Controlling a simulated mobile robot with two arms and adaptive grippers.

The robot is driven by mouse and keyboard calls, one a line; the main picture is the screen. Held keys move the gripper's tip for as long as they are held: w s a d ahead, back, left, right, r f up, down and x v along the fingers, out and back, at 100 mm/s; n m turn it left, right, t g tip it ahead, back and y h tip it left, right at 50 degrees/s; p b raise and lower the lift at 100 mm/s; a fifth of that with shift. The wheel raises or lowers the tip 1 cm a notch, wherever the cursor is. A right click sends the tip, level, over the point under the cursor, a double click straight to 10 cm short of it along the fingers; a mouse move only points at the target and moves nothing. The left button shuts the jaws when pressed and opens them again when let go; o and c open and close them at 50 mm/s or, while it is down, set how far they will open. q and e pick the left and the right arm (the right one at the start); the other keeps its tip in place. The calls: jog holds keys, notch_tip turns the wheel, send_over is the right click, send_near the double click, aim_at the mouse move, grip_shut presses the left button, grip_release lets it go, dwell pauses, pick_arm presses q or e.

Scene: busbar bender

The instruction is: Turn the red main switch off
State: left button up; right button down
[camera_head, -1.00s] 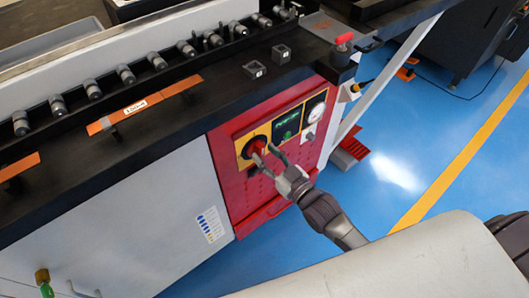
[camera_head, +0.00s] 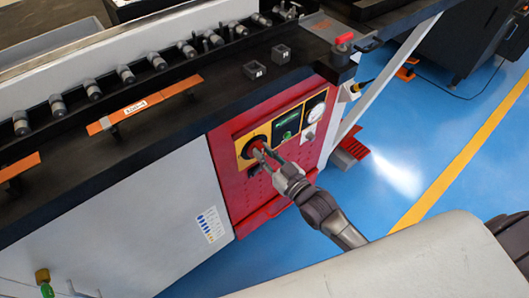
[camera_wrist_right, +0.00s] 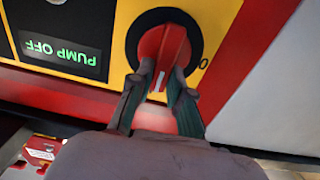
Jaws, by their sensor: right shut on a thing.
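The red main switch (camera_head: 256,147) is a round knob with a raised red grip on a yellow plate, on the front of the red panel. In the right wrist view, the red main switch (camera_wrist_right: 165,45) sits in a black ring. A white line on its grip points down in that picture, and a "0" is printed to the lower right. My right gripper (camera_head: 262,153) is at the switch. Its two fingers, also in the right wrist view (camera_wrist_right: 163,78), are closed on either side of the red grip. My left gripper is not in view.
A small display (camera_wrist_right: 57,48) beside the switch reads "PUMP OFF", upside down in that view. A round gauge (camera_head: 315,108) is further right on the panel. A red mushroom button (camera_head: 344,38) stands on the bench corner.

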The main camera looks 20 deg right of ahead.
jog(key=shift+n, duration=0.3)
jog(key=n, duration=0.5)
jog(key=a+f+n, duration=0.1)
jog(key=n, duration=1.1)
jog(key=shift+s+a+f+p, duration=0.3)
jog(key=shift+s+f, duration=0.05)
jog(key=shift+f, duration=0.05)
jog(key=c, duration=1.1)
grip_release()
